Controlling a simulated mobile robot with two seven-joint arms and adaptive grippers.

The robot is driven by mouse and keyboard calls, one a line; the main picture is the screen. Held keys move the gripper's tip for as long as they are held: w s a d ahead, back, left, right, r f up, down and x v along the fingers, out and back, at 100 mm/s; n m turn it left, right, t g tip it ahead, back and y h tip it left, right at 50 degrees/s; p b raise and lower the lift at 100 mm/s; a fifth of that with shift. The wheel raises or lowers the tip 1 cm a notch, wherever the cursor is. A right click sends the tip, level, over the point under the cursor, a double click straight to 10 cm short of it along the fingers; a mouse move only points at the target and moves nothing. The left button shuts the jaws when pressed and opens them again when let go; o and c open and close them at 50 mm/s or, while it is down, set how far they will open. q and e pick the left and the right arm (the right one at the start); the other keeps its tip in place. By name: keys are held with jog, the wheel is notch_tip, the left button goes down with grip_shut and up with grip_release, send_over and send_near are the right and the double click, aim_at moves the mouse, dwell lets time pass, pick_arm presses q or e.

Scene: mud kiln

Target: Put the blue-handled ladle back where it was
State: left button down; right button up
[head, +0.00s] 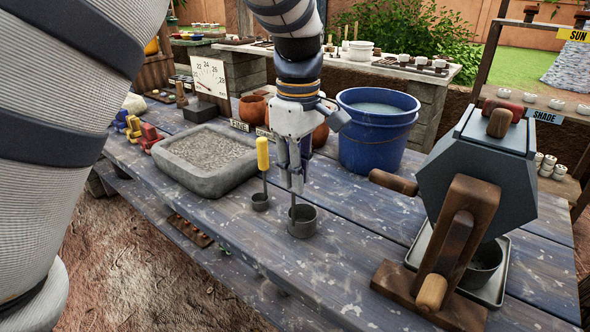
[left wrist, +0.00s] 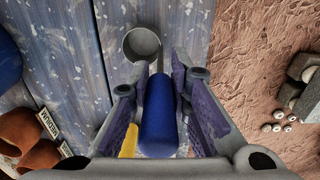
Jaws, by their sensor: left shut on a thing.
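My left gripper (head: 296,182) is shut on the blue handle of the blue-handled ladle. Its grey cup (head: 302,222) hangs upright below the fingers, at or just above the blue plank table; I cannot tell if it touches. In the left wrist view the blue handle (left wrist: 158,118) lies between the two finger pads, with the cup (left wrist: 142,45) beyond. In the head view the fingers hide most of the handle. A yellow-handled ladle (head: 262,155) stands upright just left of the gripper, its small cup on the table. My right gripper is not in view.
A stone tray of grit (head: 210,153) lies to the left and a blue water bucket (head: 378,130) stands behind right. A grey hexagonal drum on a wooden stand (head: 480,190) fills the right. Terracotta pots (head: 252,108) stand behind. The table front (head: 350,290) is clear.

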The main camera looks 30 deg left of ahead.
pick_arm(q)
jog(key=c, duration=1.5)
grip_release()
jog(key=shift+a, duration=0.1)
jog(key=shift+c, duration=0.2)
jog(key=shift+o, duration=0.3)
jog(key=shift+s+a, duration=0.1)
jog(key=shift+r, duration=0.1)
notch_tip(320, 180, up, 12)
jog(key=shift+r, duration=0.1)
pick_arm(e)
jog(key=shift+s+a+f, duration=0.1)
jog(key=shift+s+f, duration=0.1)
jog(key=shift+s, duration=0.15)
